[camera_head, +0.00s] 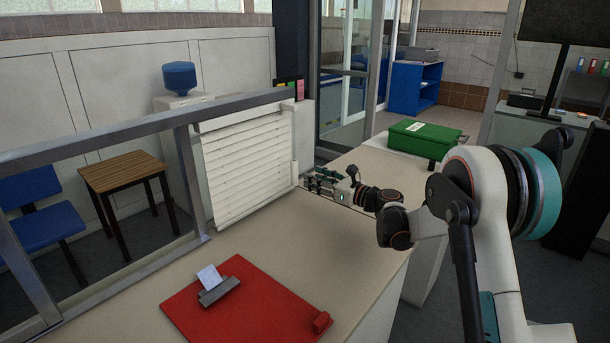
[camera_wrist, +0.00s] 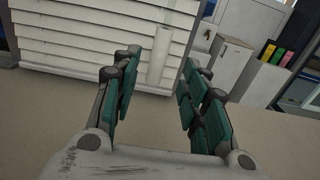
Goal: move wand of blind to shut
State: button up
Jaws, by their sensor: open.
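A white slatted blind (camera_head: 245,165) hangs in the grey metal frame over the counter. Its slats are separate lines with thin gaps. A thin white wand (camera_head: 294,174) shows along the blind's right edge. In the wrist view, the white wand (camera_wrist: 158,55) is a thick upright bar in front of the blind (camera_wrist: 90,45). My gripper (camera_head: 312,183) is at the blind's lower right, near the wand. In the wrist view, my gripper (camera_wrist: 155,80) is open, with teal finger pads on either side of the wand's lower part. The wand looks between or just beyond the fingertips; contact cannot be told.
A red board (camera_head: 240,305) with a clip and paper lies on the counter (camera_head: 330,240) at the front. A green box (camera_head: 424,138) stands further back. The metal rail (camera_head: 90,143) runs left of the blind. The counter between board and blind is clear.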

jog(key=shift+v, duration=1.1)
jog(key=s+d+r+n+g+h, duration=0.2)
jog(key=s+r+n+h, duration=0.3)
jog(key=s, duration=0.6)
jog(key=s+d+r+n+g+h, duration=0.1)
jog(key=s+d+r+n, duration=0.15)
jog(key=s+n, duration=0.7)
jog(key=s+d+f+n+h, duration=0.2)
jog(key=s+d+n, duration=0.1)
jog(key=s, duration=0.6)
jog(key=s+d+f+n+h, duration=0.2)
jog(key=s+d+n+h, duration=0.1)
jog(key=s, duration=0.7)
jog(key=s+d+f+n+h, duration=0.2)
jog(key=s+d+n, duration=0.3)
jog(key=s, duration=0.5)
jog(key=shift+d+f+g+h, duration=0.4)
jog(key=shift+d+h, duration=0.2)
jog(key=shift+d, duration=0.4)
jog(key=shift+c, duration=0.8)
jog(key=shift+s, duration=0.15)
